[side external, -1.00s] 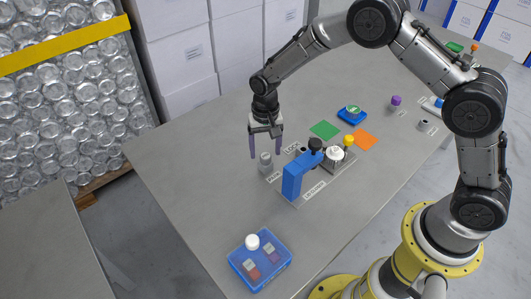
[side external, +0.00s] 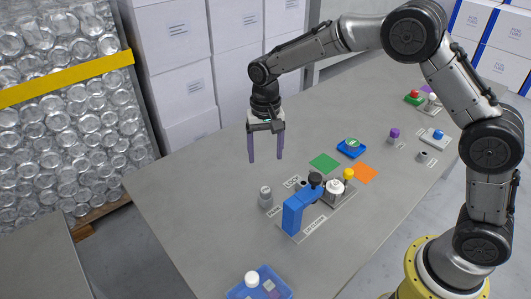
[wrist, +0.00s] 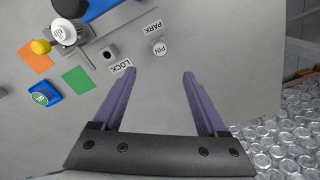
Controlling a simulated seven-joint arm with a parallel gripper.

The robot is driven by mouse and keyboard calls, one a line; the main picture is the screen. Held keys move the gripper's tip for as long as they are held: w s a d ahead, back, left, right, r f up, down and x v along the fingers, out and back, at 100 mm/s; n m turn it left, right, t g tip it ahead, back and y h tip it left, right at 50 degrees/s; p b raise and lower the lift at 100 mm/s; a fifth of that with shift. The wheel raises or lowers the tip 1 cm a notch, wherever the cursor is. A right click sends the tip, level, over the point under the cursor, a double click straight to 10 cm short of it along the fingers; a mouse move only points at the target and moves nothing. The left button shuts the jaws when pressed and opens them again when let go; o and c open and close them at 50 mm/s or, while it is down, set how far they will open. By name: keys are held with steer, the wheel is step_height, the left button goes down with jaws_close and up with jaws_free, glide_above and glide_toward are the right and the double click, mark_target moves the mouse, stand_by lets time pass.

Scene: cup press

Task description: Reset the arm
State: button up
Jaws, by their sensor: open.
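My gripper (side external: 265,157) is open and empty, pointing down above the grey table (side external: 190,190). Its two purple fingers stand wide apart, and the fingertips also show in the wrist view (wrist: 160,74). The grey pin (side external: 265,197) stands upright on the table below the fingers, apart from them. In the wrist view the pin (wrist: 159,48) shows beyond the fingertips, beside the PARK label (wrist: 152,28).
A blue press (side external: 295,212) with a black knob stands right of the pin. Green (side external: 324,163) and orange (side external: 365,173) squares, a blue dish (side external: 351,152) and a purple-topped piece (side external: 394,134) lie behind. A blue tray (side external: 238,291) is in front.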

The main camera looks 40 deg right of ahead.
stand_by(0.3)
step_height(320, 180, up, 10)
steer(key=s+d+t, duration=0.1)
steer(key=d+t, duration=0.1)
steer(key=d, duration=0.1)
steer(key=s+d+r+t, duration=0.3)
steer(key=s+d+r, duration=0.1)
steer(key=s+r, duration=0.7)
steer(key=s+d+f+n, duration=0.1)
steer(key=s+f+n, duration=0.2)
steer(key=s, duration=0.6)
steer(key=s+d+f+n, duration=0.1)
steer(key=s+f+n, duration=0.2)
steer(key=s, duration=0.6)
steer(key=shift+s+f+t, duration=0.3)
